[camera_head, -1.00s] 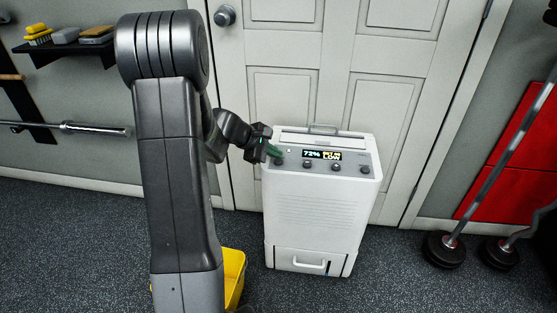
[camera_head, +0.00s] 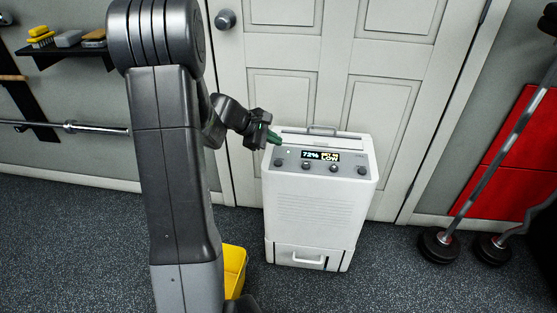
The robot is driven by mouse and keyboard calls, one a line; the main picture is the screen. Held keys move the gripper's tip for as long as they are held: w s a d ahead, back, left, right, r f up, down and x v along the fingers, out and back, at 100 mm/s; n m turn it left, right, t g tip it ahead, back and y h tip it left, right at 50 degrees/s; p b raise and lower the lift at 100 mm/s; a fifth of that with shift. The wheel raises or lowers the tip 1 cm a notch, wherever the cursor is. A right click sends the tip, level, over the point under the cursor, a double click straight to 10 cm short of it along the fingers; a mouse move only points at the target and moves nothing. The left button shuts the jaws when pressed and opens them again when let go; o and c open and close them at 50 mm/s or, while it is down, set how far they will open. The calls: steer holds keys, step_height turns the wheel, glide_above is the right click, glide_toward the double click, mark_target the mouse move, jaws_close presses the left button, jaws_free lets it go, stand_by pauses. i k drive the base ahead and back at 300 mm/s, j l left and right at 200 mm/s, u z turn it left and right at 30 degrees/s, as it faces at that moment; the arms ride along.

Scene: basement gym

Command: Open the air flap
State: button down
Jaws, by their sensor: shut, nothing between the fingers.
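A white dehumidifier (camera_head: 315,212) stands upright on the floor against the door. The air flap (camera_head: 335,142) is the long pale strip across its top, behind the sloped control panel (camera_head: 351,161); I cannot tell how far it is raised. My gripper (camera_head: 275,137) is shut and empty, with its green-tipped fingers at the top left corner of the dehumidifier, near the flap's left end. I cannot tell whether the fingers touch it.
The panel has a lit display (camera_head: 321,155) and several dark knobs. A carry handle (camera_head: 322,130) stands at the back of the top. A yellow bucket (camera_head: 234,268) sits on the floor to the left, partly behind my arm. Weights (camera_head: 436,245) stand at the right.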

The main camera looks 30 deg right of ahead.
mark_target(297, 140)
steer(key=z, duration=1.7)
steer(key=l+u, duration=0.3)
steer(key=u, duration=0.15)
steer(key=i+l+u, duration=0.1)
steer(key=l+u, duration=0.3)
